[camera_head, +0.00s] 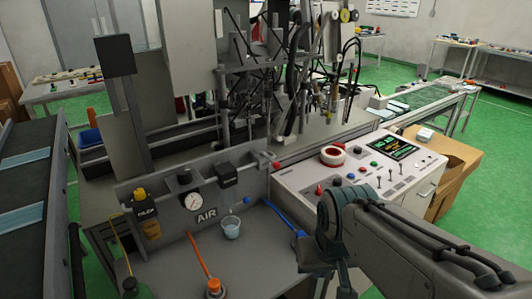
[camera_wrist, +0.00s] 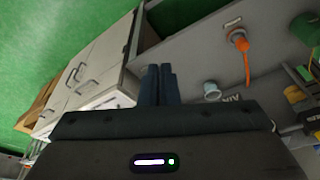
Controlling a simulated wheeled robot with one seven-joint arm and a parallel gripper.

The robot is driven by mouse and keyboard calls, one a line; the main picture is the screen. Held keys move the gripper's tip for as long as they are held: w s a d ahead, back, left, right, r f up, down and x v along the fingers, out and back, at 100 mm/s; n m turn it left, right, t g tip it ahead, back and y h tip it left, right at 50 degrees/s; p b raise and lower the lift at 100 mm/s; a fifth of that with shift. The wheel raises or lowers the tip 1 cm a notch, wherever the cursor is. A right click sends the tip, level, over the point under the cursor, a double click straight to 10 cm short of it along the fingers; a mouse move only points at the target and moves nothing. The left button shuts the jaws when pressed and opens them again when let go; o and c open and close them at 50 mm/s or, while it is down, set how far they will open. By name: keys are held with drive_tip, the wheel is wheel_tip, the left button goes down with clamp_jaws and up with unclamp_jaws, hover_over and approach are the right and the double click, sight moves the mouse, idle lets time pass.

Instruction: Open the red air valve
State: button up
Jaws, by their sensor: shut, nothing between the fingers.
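The AIR panel (camera_head: 207,215) stands left of centre in the head view, with a white pressure gauge (camera_head: 193,201). In the wrist view the orange fitting (camera_wrist: 238,40) lies upper right. My gripper (camera_wrist: 160,68) is shut and empty over the bench, well apart from the fitting. In the head view it hangs at the lower edge, right of the panel.
A white control console (camera_head: 352,170) with buttons, switches and a screen stands close behind my arm. A small light-blue cup (camera_head: 231,227) is by the panel. A yellow-capped oiler (camera_head: 140,194) is at the panel's left. The bench between fitting and gripper looks clear.

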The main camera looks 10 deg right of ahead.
drive_tip(key=o, duration=0.5)
drive_tip(key=shift+w+d+f, duration=0.1)
drive_tip(key=shift+w+f, duration=0.05)
drive_tip(key=shift+w, duration=0.05)
drive_tip(key=shift+o, duration=1.1)
drive_tip(key=w+d+f+t+h+b, duration=0.1)
drive_tip(key=w+d+f+t+b, duration=0.1)
drive_tip(key=w+b, duration=0.3)
drive_tip(key=shift+w+d+f+t, duration=0.4)
drive_tip(key=shift+w+t, duration=0.2)
drive_tip(key=shift+w, duration=0.5)
drive_tip(key=n+t+y+b, duration=0.6)
drive_tip(key=t+b, duration=0.5)
drive_tip(key=b, duration=0.6)
approach(277, 166)
drive_tip(key=x, duration=0.7)
drive_tip(key=b+x, duration=0.1)
drive_tip(key=x, duration=0.3)
drive_tip(key=shift+d+f, duration=0.25)
drive_tip(key=shift+f, duration=0.15)
clamp_jaws()
